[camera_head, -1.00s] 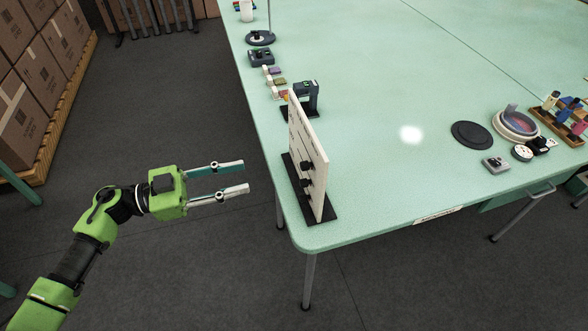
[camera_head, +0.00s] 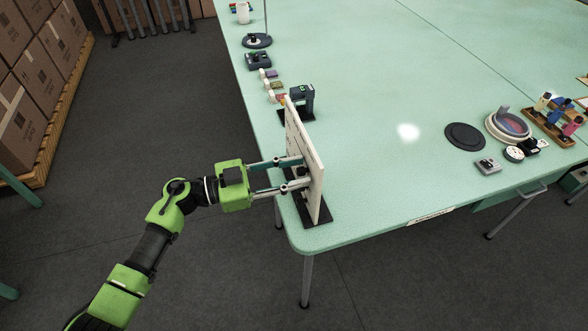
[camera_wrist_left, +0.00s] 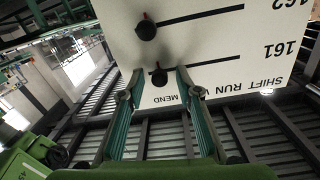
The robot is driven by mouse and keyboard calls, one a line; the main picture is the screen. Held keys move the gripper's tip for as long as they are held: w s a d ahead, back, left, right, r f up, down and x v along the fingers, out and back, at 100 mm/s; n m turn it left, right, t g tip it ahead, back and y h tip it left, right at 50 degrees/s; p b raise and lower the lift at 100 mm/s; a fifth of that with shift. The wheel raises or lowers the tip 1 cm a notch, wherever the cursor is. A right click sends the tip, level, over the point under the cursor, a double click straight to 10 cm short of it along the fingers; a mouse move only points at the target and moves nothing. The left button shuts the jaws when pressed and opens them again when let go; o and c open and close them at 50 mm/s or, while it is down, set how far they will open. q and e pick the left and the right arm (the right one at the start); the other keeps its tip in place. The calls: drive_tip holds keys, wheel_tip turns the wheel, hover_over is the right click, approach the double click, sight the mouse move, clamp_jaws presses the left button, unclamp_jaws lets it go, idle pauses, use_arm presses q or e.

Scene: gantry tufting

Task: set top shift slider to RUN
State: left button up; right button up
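The white slider board (camera_head: 299,130) stands upright on a black base (camera_head: 319,216) at the table's near left corner. In the left wrist view the board (camera_wrist_left: 230,35) shows printed SHIFT, RUN and MEND, and two slots marked 161 and 162. A black knob (camera_wrist_left: 158,77) sits at the left end of the 161 slot. Another black knob (camera_wrist_left: 146,27) sits at the left end of the 162 slot. My left gripper (camera_head: 303,172) is at the board face. Its fingers are apart, one on each side of the 161 knob; contact is unclear. My right gripper is out of view.
A dark stand with a green display (camera_head: 302,96) is just behind the board. Small coloured items (camera_head: 277,85) and black devices line the table's left edge. A dark disc (camera_head: 464,136) lies farther right. The table middle is clear.

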sight(295, 138)
use_arm(q)
drive_tip(key=shift+c, duration=0.4)
clamp_jaws()
drive_tip(key=w+a+b, duration=0.1)
drive_tip(key=w, duration=0.2)
drive_tip(key=w+a+b, duration=0.1)
drive_tip(key=w, duration=0.2)
drive_tip(key=w+a+b, duration=0.1)
drive_tip(key=w+b, duration=0.1)
drive_tip(key=w, duration=0.1)
drive_tip(key=shift+f, duration=0.2)
drive_tip(key=shift+w+a, duration=0.1)
drive_tip(key=shift+w, duration=0.25)
drive_tip(key=shift+r, duration=0.2)
drive_tip(key=shift+w+a, duration=0.1)
drive_tip(key=shift+c, duration=0.3)
unclamp_jaws()
drive_tip(key=shift+o, duration=0.7)
drive_tip(key=shift+w, duration=0.1)
